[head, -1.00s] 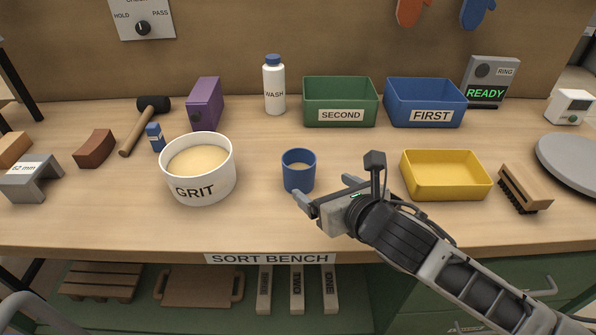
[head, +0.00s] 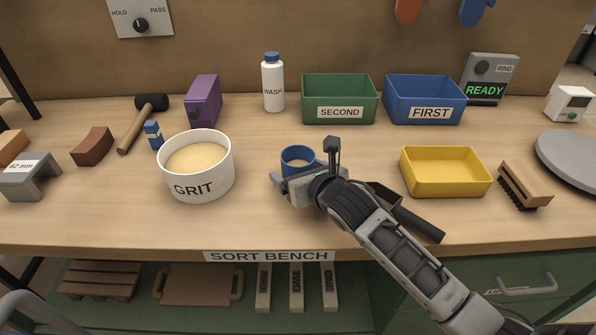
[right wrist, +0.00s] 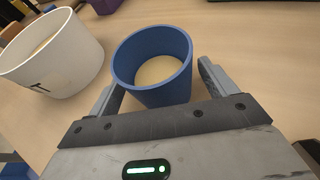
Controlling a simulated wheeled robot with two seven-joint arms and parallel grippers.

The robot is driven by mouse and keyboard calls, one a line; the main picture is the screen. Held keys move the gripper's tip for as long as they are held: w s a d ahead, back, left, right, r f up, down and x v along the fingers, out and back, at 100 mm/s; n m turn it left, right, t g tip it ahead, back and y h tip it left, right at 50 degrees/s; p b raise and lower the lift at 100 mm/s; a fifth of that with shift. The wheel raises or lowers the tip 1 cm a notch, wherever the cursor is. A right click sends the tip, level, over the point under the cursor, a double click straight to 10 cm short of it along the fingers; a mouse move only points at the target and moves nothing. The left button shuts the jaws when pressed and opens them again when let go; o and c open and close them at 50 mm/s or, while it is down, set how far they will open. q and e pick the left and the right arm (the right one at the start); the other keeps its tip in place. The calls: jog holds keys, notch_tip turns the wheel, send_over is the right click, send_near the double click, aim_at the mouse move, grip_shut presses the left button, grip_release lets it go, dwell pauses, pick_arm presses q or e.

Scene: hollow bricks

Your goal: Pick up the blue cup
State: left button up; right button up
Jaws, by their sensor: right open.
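The blue cup (head: 297,157) stands upright on the bench, right of the white GRIT tub, and its lower part is hidden behind my right gripper in the head view. In the right wrist view the cup (right wrist: 152,62) shows a pale tan filling inside. My right gripper (head: 292,180) is open, and its fingers (right wrist: 160,85) lie on either side of the cup's near part. I cannot tell whether either finger touches the cup. My left gripper is not in view.
The white GRIT tub (head: 197,168) stands close to the cup's left; it also shows in the right wrist view (right wrist: 60,75). A yellow bin (head: 445,173) is at the right. Green (head: 340,97) and blue (head: 425,98) bins stand behind. The bench between cup and back bins is clear.

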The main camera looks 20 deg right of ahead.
jog(key=shift+c, duration=0.3)
jog(key=c, duration=1.1)
jog(key=shift+r, duration=0.1)
